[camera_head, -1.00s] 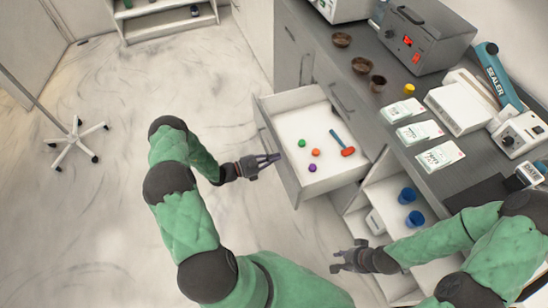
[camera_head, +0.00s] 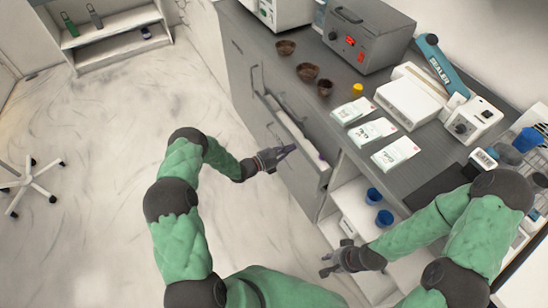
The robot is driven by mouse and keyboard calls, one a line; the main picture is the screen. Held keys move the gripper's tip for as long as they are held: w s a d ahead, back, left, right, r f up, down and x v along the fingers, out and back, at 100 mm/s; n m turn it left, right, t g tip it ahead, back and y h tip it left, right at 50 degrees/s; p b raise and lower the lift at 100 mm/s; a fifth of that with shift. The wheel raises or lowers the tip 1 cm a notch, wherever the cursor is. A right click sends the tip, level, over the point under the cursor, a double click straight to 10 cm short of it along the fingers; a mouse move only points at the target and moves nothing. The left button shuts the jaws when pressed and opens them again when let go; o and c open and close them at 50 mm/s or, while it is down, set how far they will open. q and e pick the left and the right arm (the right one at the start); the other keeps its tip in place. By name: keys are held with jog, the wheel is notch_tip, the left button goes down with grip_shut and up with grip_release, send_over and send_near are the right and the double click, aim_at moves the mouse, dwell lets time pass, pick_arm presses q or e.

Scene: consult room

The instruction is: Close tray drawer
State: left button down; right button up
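The tray drawer (camera_head: 312,163) is in the grey cabinet and stands out only a little. A narrow strip of its white inside shows, with part of a purple item near its right end; the rest of its contents is hidden under the counter. My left gripper (camera_head: 287,152) is at the drawer's front, its fingers close together and pointing at the front face. I cannot tell whether it touches the front. My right gripper (camera_head: 325,264) is low at the front of the open shelves, apart from the drawer, with its fingers spread and nothing between them.
The counter (camera_head: 335,123) holds brown bowls (camera_head: 307,71), white packets (camera_head: 372,132), a sealer (camera_head: 440,65) and a grey device (camera_head: 365,38). Blue cups (camera_head: 383,218) stand on the shelf below. A wheeled stand base (camera_head: 22,184) is on the left floor, which is otherwise clear.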

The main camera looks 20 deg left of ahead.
pick_arm(q)
jog(key=b+x, duration=0.1)
jog(key=x, duration=0.4)
jog(key=shift+w+d, duration=0.15)
jog(key=shift+w, duration=0.1)
jog(key=shift+d+r, duration=0.1)
jog(key=shift+r, duration=0.05)
